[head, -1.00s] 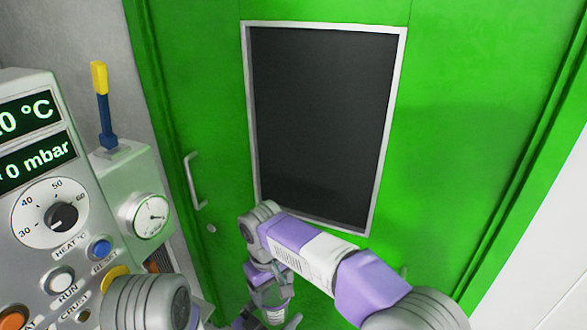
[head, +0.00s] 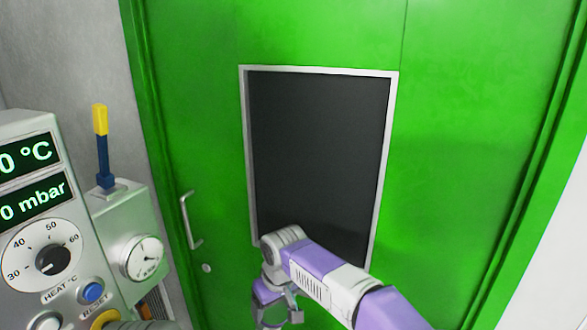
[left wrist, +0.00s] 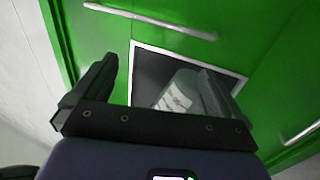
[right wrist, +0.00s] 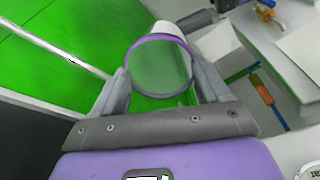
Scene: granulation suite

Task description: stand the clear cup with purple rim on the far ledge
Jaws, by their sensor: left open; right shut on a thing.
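My right gripper (right wrist: 162,88) is shut on the clear cup with purple rim (right wrist: 160,72) in the right wrist view. The cup's round rim sits between the two fingers. In the head view my right gripper (head: 275,308) hangs low before the green door, partly cut off by the bottom edge, and I cannot make out the cup there. My left gripper (left wrist: 155,90) is open in the left wrist view, with nothing seen gripped. The far ledge cannot be made out in any view.
A green door (head: 450,190) with a dark window (head: 318,160) and a handle (head: 190,220) fills the head view.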

